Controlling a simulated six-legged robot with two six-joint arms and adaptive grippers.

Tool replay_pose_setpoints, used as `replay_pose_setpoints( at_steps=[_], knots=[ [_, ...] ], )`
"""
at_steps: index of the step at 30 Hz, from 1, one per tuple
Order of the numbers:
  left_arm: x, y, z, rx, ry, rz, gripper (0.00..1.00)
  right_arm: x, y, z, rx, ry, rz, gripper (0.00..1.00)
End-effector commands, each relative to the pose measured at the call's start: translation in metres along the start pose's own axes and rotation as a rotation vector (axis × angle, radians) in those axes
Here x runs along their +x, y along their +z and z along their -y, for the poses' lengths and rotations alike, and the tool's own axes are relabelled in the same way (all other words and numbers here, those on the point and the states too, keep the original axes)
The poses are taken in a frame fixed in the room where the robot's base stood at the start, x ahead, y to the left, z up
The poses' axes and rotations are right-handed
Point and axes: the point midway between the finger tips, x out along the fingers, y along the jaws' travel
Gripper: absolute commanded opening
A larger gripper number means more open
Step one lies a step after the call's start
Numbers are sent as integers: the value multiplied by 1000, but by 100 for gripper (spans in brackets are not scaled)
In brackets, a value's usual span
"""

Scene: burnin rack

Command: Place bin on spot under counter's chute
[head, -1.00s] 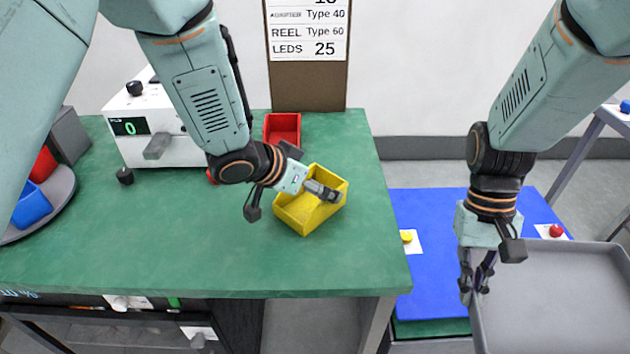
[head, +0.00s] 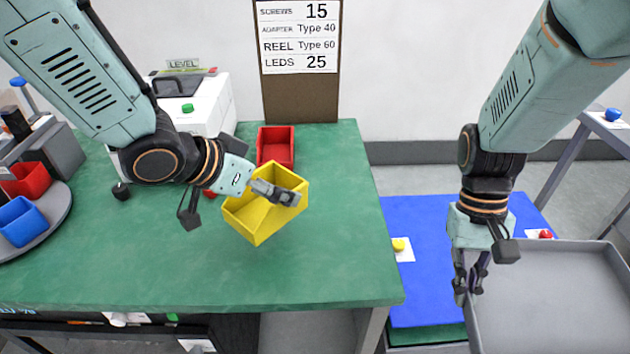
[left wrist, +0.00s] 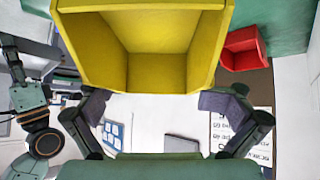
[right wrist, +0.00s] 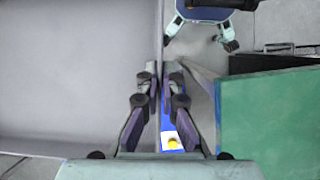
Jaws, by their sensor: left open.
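The yellow bin (head: 268,208) is at the middle of the green table, tilted in the head view; I cannot tell whether it touches the table. My left gripper (head: 275,193) is at the bin's upper part. In the left wrist view its fingers (left wrist: 158,105) are spread wide near the lower edge of the yellow bin (left wrist: 158,50); contact is unclear. The white counter (head: 205,105) stands at the back left, its front, chute and spot hidden behind my left arm. My right gripper (head: 470,278) points down at a grey tray's left wall, its fingers close together.
A red bin (head: 275,146) sits behind the yellow one. Red (head: 27,180) and blue (head: 20,222) bins sit on a round stand at the left. The grey tray (head: 560,300) is at the lower right, near a blue surface (head: 425,245). The front of the green table (head: 200,270) is clear.

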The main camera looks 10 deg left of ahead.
Motion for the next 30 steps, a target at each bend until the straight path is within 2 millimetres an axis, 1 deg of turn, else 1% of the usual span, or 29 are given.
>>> replay_pose_setpoints(
  at_steps=[9, 10, 12, 17, 20, 30],
  knots=[
    [-2, 0, 0, 1, 0, -1, 100, 0, 0, 0, 0, 0, 0, 0],
    [-2, 0, 0, 1, 0, -1, 95, 0, 0, 0, 0, 0, 0, 0],
    [-2, 0, 0, 1, 0, -1, 100, 0, 0, 0, 0, 0, 0, 0],
    [-5, -1, 0, 0, 0, -2, 100, 0, 0, 0, 0, 0, 0, 0],
    [-12, -1, 1, -3, -1, -4, 100, -1, 0, 0, 0, 0, 0, 0],
    [-54, -1, 0, -4, 2, -8, 100, -1, 0, 0, 0, 0, 0, 0]
  ],
)
